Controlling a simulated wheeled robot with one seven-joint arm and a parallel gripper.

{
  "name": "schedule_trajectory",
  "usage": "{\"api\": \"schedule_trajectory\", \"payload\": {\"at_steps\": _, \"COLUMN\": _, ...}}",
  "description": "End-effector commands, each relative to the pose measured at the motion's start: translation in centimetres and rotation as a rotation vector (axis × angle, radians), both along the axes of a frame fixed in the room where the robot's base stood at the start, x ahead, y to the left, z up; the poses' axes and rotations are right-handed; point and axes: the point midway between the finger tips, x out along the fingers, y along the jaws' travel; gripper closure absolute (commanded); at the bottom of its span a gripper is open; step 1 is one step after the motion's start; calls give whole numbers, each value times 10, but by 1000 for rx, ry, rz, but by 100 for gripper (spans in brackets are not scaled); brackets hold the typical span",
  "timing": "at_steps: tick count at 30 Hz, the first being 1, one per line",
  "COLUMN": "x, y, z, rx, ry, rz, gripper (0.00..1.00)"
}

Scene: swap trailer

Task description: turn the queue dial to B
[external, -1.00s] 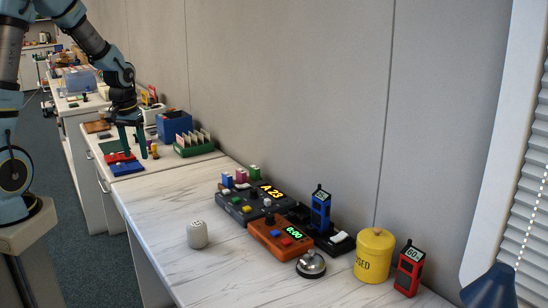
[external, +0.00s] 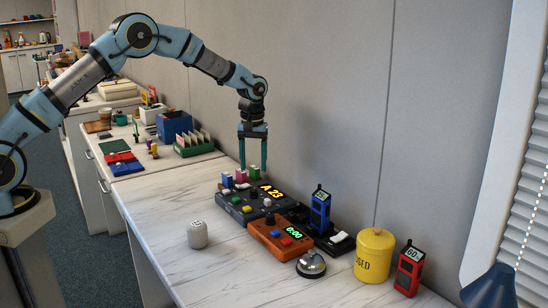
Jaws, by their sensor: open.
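The queue box (external: 246,211) is a dark grey console on the white worktop, with a lit display (external: 270,191) reading "A 23". Blue, pink and green blocks stand along the box's back edge. My gripper (external: 253,170) points down with its fingers apart and empty, over or just behind the back of the box. The exact gap cannot be told.
An orange timer (external: 278,238) reading "0:00" stands close in front. Around it are a blue handset (external: 320,210) in a black base, a bell (external: 311,264), a yellow tin (external: 374,255), a red handset (external: 409,269) and a white shaker (external: 197,234).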

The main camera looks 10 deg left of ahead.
Motion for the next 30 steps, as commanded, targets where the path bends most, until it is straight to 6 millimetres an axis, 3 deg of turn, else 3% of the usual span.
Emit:
{"api": "schedule_trajectory", "payload": {"at_steps": 6, "x": -1, "y": 1, "z": -40, "rx": 2, "ry": 4, "rz": -1, "gripper": 36}}
{"api": "schedule_trajectory", "payload": {"at_steps": 13, "x": 0, "y": 0, "z": -71, "rx": 0, "ry": 1, "rz": -1, "gripper": 36}}
{"api": "schedule_trajectory", "payload": {"at_steps": 25, "x": 0, "y": 1, "z": -81, "rx": -1, "ry": -1, "rz": -1, "gripper": 36}}
{"api": "schedule_trajectory", "payload": {"at_steps": 30, "x": 0, "y": 1, "z": -81, "rx": -1, "ry": 0, "rz": -1, "gripper": 53}}
